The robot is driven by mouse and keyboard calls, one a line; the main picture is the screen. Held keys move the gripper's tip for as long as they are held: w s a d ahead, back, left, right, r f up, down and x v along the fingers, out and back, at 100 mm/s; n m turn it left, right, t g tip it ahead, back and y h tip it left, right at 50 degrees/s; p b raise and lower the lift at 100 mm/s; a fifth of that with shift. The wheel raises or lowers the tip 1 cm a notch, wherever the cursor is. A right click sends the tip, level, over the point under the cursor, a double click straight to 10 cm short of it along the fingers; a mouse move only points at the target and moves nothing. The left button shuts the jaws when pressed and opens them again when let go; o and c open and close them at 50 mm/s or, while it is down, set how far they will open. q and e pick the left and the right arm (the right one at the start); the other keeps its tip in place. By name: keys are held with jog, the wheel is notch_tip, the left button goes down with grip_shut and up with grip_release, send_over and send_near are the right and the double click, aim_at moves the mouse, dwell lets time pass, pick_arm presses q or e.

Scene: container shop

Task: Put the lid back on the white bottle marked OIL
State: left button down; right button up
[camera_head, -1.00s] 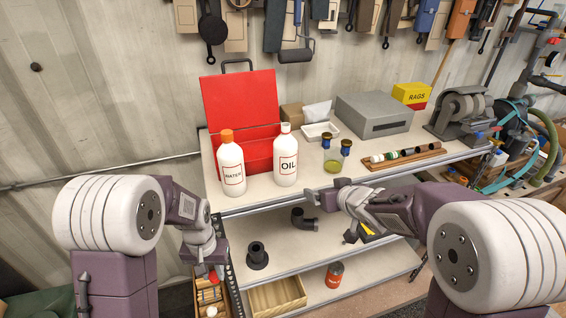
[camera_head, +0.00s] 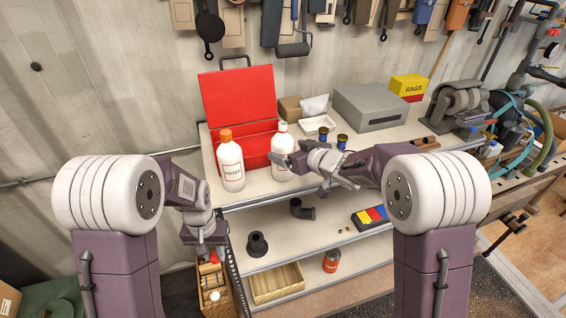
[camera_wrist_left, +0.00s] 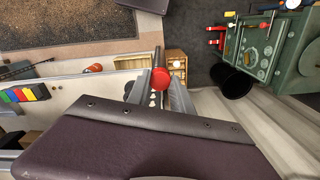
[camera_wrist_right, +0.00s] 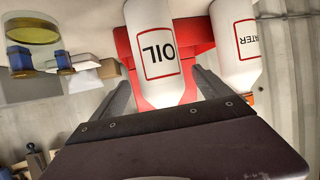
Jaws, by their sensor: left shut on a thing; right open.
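The white OIL bottle (camera_head: 282,162) stands upright on the bench top, its neck showing above my right gripper (camera_head: 279,165). In the right wrist view the bottle (camera_wrist_right: 156,50) appears upside down, between the spread fingers of my right gripper (camera_wrist_right: 164,84); I cannot tell whether they touch it. My left gripper (camera_wrist_left: 158,84) hangs low at the left end of the bench, shut on a round red lid (camera_wrist_left: 161,77).
A white WATER bottle (camera_head: 231,166) with an orange cap stands close left of the OIL bottle. A red open toolbox (camera_head: 240,100) is behind both. A wooden tray (camera_head: 276,284) and a red can (camera_head: 331,261) are on the lower shelf.

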pick_arm(q)
jog(key=shift+a+r, duration=0.1)
pick_arm(e)
jog(key=shift+x, duration=1)
jog(key=shift+s+r, duration=0.1)
pick_arm(q)
jog(key=shift+r, duration=0.2)
jog(key=shift+w+r+p, duration=0.1)
jog(key=shift+r+p, duration=0.75)
jog(key=shift+p, duration=0.25)
pick_arm(e)
jog(key=x, duration=0.5)
jog(key=shift+a, duration=0.1)
grip_shut()
